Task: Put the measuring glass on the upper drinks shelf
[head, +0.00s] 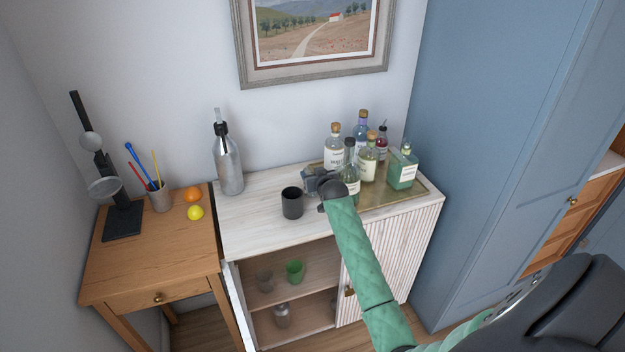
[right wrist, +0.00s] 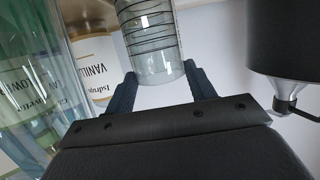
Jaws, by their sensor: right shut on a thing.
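The measuring glass (right wrist: 152,45) is clear with dark ring lines and stands between the two fingers in the right wrist view. My right gripper (right wrist: 162,88) is shut on it. In the head view my right gripper (head: 312,182) is over the cabinet top, between a black cup and the bottles; the glass is hard to make out there. The upper drinks shelf (head: 262,297) shows inside the open left half of the cabinet, below the top. A grey glass (head: 265,280) and a green cup (head: 295,271) stand on it. My left gripper is not in view.
A black cup (head: 292,203) stands just left of my right gripper. Several bottles stand on a brass tray (head: 408,199) to the right. A siphon bottle (head: 228,165) is at the back left. The open cabinet door (head: 237,305) juts forward. A silver shaker (head: 282,316) stands on the lower shelf.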

